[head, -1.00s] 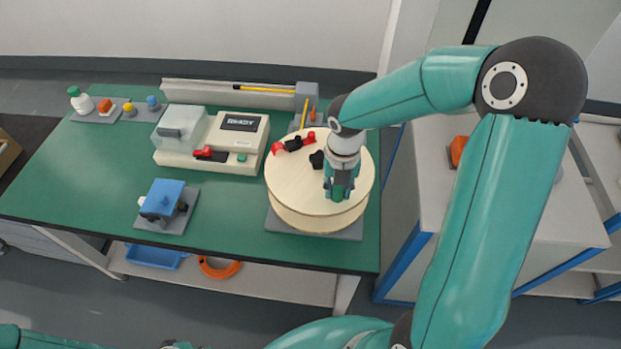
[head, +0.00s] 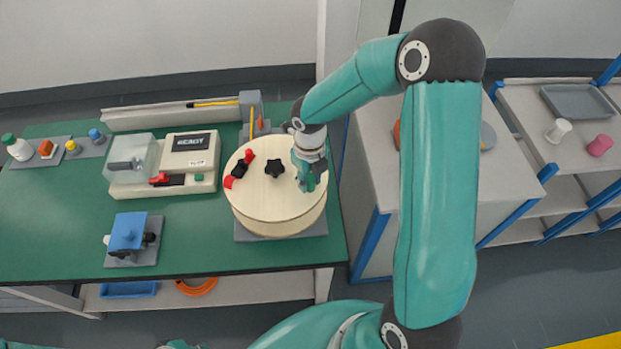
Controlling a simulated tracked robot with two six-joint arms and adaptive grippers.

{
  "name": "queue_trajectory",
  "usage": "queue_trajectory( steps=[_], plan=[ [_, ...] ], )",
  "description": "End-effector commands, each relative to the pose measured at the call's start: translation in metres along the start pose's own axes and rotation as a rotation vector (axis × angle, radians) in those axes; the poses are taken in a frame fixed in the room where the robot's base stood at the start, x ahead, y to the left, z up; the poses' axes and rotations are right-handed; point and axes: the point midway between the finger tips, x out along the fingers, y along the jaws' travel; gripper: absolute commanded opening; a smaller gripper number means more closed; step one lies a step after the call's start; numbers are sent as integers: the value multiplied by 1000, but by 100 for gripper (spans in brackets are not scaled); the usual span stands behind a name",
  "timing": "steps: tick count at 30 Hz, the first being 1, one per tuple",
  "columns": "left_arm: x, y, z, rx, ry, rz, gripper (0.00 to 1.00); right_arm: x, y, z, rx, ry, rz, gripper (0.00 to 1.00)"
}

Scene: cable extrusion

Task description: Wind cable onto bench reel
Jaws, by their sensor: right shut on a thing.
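The bench reel (head: 280,213) is a pale wooden round drum on a grey base, at the right end of the green bench. Its top face carries a black star knob (head: 275,168) at the middle and a red and black clamp (head: 240,168) at the left. My right gripper (head: 309,184) points down at the right part of the top face, shut on the reel's handle, which the gripper mostly hides. An orange coil (head: 197,287), perhaps cable, lies on the shelf under the bench.
A cream machine (head: 189,162) with a "READY" display and clear cover stands left of the reel. A blue device (head: 128,232) sits at the bench front. Small bottles and knobs stand at the far left. A grey cabinet (head: 375,150) is to the right.

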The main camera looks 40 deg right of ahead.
Motion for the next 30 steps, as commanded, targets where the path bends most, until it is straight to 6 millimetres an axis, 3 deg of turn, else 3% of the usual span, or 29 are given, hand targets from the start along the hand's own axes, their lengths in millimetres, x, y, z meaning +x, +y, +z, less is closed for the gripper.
queue_trajectory(
  steps=[6, 7, 11, 23, 30],
  plan=[
    [0, 0, 0, 0, 0, 0, 0, 0, 1, 2, -1, -6, 1, 0],
    [0, 0, 0, 0, 0, 0, 0, 0, 1, 2, -1, -6, 1, 33],
    [0, 0, 0, 0, 0, 0, 0, 0, 1, 2, -1, -5, 1, 55],
    [0, 0, 0, 0, 0, 0, 0, -5, 1, 2, -2, -4, 0, 55],
    [0, 0, 0, 0, 0, 0, 0, -39, 1, 3, -1, -8, -1, 55]
  ],
)
